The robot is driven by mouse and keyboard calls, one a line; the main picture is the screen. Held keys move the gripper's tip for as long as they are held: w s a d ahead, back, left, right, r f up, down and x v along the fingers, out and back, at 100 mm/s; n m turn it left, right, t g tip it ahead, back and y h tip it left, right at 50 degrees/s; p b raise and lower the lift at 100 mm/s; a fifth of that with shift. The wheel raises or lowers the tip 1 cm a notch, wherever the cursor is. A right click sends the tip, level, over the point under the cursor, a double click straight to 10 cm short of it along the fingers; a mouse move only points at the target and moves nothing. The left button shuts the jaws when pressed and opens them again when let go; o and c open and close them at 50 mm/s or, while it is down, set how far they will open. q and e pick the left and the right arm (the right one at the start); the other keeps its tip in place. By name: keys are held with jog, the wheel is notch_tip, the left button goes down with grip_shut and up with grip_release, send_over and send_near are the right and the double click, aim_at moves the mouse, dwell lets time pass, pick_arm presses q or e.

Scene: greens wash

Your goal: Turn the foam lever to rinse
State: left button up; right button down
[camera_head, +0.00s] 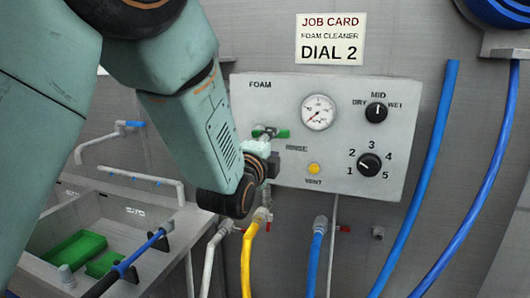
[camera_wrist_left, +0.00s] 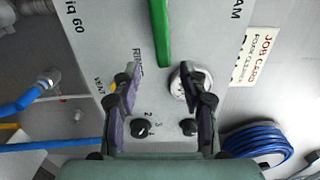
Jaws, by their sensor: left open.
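The green foam lever (camera_head: 271,132) sits on the grey panel (camera_head: 345,88), below the word FOAM and above and left of the word RINSE. Its handle lies roughly level. In the left wrist view the lever (camera_wrist_left: 164,38) runs down from the top edge, and its end lies in line with the gap between my fingers. My left gripper (camera_head: 268,162) is just below the lever, close to the panel, partly hidden by my own wrist. In the left wrist view the gripper (camera_wrist_left: 163,80) has its fingers spread with nothing held. I cannot tell whether it touches the lever. My right gripper is not in view.
The panel also carries a gauge (camera_head: 319,112), a dry-wet knob (camera_head: 376,112), a numbered dial (camera_head: 369,164) and a yellow vent button (camera_head: 313,169). A job card (camera_head: 330,38) reads DIAL 2. A yellow hose (camera_head: 247,262) and blue hoses (camera_head: 428,170) hang nearby. A sink (camera_head: 45,220) stands left.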

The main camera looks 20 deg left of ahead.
pick_arm(q)
jog(key=s, duration=0.4)
jog(key=shift+s, duration=0.2)
